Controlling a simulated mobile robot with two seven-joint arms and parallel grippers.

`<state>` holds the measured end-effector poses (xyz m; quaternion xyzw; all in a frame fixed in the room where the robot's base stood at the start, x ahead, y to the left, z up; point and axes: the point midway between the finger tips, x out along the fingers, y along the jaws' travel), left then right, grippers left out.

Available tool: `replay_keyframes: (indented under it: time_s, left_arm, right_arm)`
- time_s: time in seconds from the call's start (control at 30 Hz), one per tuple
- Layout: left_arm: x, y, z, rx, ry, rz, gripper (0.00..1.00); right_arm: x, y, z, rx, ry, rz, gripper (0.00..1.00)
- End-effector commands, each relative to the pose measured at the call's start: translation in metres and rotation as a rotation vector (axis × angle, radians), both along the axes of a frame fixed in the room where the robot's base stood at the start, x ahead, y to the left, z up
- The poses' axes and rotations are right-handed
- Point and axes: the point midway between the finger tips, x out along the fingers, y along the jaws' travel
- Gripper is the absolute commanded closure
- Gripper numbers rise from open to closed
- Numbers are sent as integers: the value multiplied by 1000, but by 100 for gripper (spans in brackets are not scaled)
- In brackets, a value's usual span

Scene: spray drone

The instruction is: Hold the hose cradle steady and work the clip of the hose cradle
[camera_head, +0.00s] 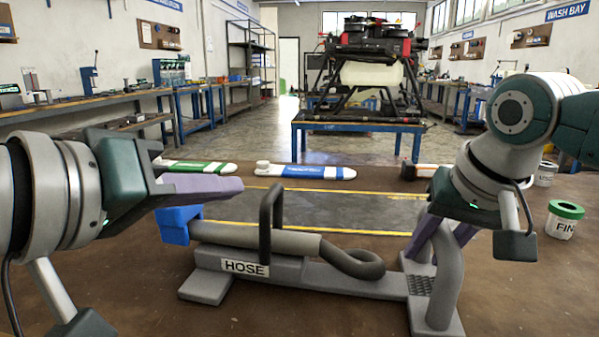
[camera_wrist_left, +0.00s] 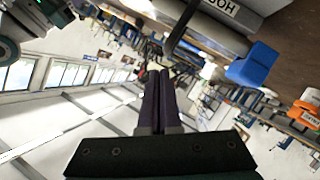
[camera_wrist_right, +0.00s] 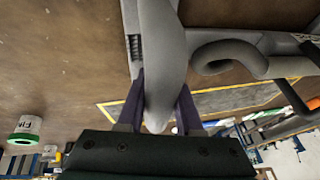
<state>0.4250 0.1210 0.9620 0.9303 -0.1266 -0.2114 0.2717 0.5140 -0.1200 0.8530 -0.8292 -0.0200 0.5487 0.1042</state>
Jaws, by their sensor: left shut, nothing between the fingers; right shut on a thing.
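The grey hose cradle (camera_head: 335,278), with a HOSE label, lies across the bench in the head view. A grey hose (camera_head: 258,243) with a blue end (camera_head: 175,222) rests on it. A dark upright hoop (camera_head: 265,232), perhaps the clip, stands over the hose. My left gripper (camera_head: 238,188) is shut and empty, above the hose near the blue end and left of the hoop. Its closed fingers show in the left wrist view (camera_wrist_left: 162,75). My right gripper (camera_head: 432,243) is shut on the grey upright handle (camera_wrist_right: 165,45) at the cradle's right end.
A green-rimmed white cup (camera_head: 563,220) stands at the right. A drone (camera_head: 370,75) sits on a blue table beyond.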

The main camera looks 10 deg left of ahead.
Motion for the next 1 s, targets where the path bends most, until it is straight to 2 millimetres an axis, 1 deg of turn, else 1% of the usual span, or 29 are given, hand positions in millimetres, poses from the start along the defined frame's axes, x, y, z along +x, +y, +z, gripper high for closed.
replay_keyframes:
  time_s: [0.03, 0.1, 0.17, 0.23, 0.3, 0.4, 0.5, 0.6, 0.67, 0.77, 1.0]
  left_arm:
    - [8, 10, -6, -10, 43, -31, 100]
    - [15, 22, -10, -47, 115, -74, 100]
    - [19, 35, -9, -85, 168, -103, 100]
    - [23, 51, -3, -133, 221, -130, 100]
    - [25, 66, 8, -180, 258, -152, 100]
    - [26, 82, 23, -236, 292, -177, 100]
    - [25, 92, 35, -274, 309, -194, 100]
    - [27, 93, 40, -294, 315, -202, 100]
    - [30, 91, 38, -300, 316, -205, 100]
    - [39, 81, 33, -300, 316, -207, 100]
    - [72, 48, 11, -300, 316, -207, 100]
  right_arm:
    - [0, 0, 0, -1, 1, 1, 100]
    - [0, 0, 0, -2, 1, 0, 100]
    - [0, 0, 0, -2, 1, 0, 100]
    - [0, 0, 0, -2, 1, -1, 100]
    - [0, 0, 0, -2, 1, -1, 100]
    - [0, 0, 0, -1, 1, 0, 100]
    - [0, 0, -1, -1, 1, 0, 100]
    - [0, 0, 0, -1, 1, 0, 100]
    - [0, 0, 0, -1, 1, 0, 100]
    - [0, 0, 0, 0, 1, 0, 100]
    - [0, 0, 0, 0, 1, 0, 100]
